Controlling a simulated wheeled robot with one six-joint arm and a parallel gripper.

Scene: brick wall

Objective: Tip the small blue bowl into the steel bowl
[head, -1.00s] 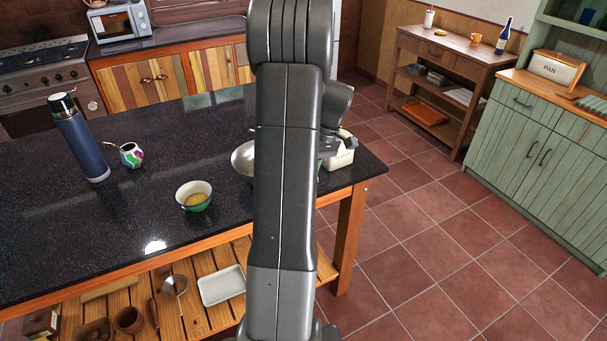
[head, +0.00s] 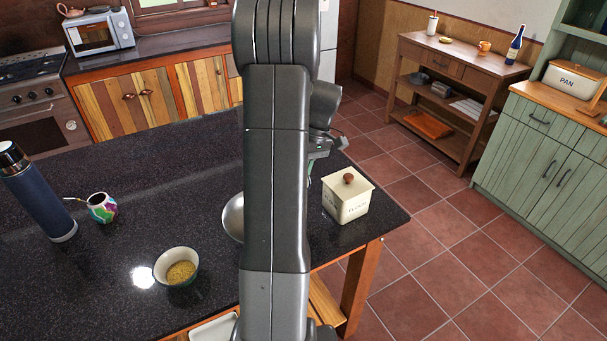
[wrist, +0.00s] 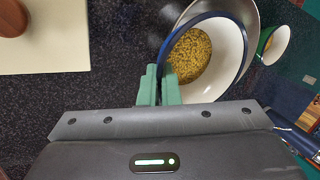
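The small blue bowl (wrist: 229,77) has a dark blue rim, a white inside and yellow-brown grains in it. It shows in the wrist view; my arm hides it in the head view. My gripper (wrist: 160,75) has its green fingers close together on the bowl's near-left rim, one outside and one inside. The grains lie in the bowl's left part. The steel bowl (wrist: 244,13) is partly hidden behind the blue bowl in the wrist view. In the head view the steel bowl (head: 232,218) stands on the dark counter, half covered by my arm.
A green-and-white bowl (head: 163,262) with yellow grains stands left of the steel bowl. A cream flour canister (head: 347,204) stands to the right near the counter's edge. A blue flask (head: 40,195) and a colourful gourd cup (head: 102,207) stand at the left. The counter's back is clear.

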